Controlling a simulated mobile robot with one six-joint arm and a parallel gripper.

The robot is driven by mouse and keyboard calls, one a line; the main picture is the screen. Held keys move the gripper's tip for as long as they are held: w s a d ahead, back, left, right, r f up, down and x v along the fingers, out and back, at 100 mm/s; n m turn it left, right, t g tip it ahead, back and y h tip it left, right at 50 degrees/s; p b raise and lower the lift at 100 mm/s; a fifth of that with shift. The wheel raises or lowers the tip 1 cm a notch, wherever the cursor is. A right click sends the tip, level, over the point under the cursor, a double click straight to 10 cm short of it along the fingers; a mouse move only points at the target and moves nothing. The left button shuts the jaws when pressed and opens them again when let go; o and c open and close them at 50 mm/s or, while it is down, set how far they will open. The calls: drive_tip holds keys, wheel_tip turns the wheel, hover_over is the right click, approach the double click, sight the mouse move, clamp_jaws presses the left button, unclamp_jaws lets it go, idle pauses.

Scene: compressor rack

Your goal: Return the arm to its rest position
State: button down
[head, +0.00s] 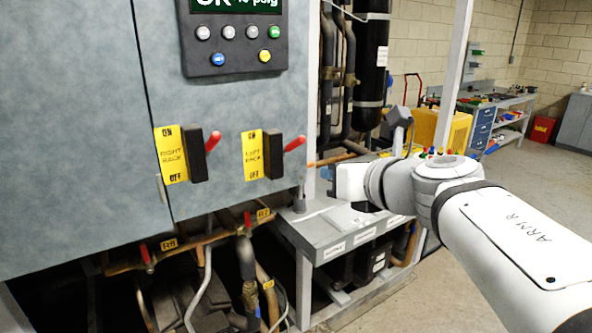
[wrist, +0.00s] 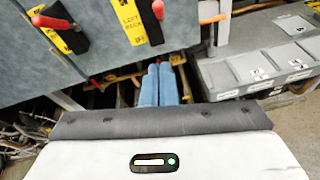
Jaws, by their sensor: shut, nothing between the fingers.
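My gripper (wrist: 158,68) shows in the wrist view as two blue fingers side by side, closed together with nothing between them. In the head view my white and grey arm reaches in from the lower right. The wrist view shows the fingers pointing toward the pipes under the cabinet, apart from the switches.
The grey cabinet (head: 80,110) carries a RIGHT RACK switch (head: 192,155) and a LEFT RACK switch (head: 273,155), both with red-tipped levers. Pipes with red-handled valves (head: 145,253) run below. The grey bench (head: 330,238) stands right of it. Open floor (head: 545,190) lies at far right.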

drive_tip(key=shift+s+d+r, duration=0.15)
drive_tip(key=shift+s, duration=0.2)
drive_tip(key=w+d+m+t+h, duration=0.3)
drive_tip(key=d+m+h, duration=0.25)
drive_tip(key=m, duration=0.65)
drive_tip(key=s+d+f+m+g+h, duration=0.2)
drive_tip(key=d+f+m+g+h, duration=0.3)
drive_tip(key=f+m, duration=0.6)
drive_tip(key=s+a+f+m+g+y, duration=0.2)
drive_tip(key=s+f+m+g, duration=0.2)
drive_tip(key=s+f+m, duration=0.2)
drive_tip(key=s+a+f+m+g+y, duration=0.2)
drive_tip(key=s+a+f+m+g, duration=0.1)
drive_tip(key=s+f+m, duration=0.3)
drive_tip(key=s+m+g, duration=0.1)
drive_tip(key=s+m, duration=0.1)
drive_tip(key=m, duration=0.2)
drive_tip(key=shift+s+a, duration=0.15)
drive_tip(key=shift+a, duration=0.1)
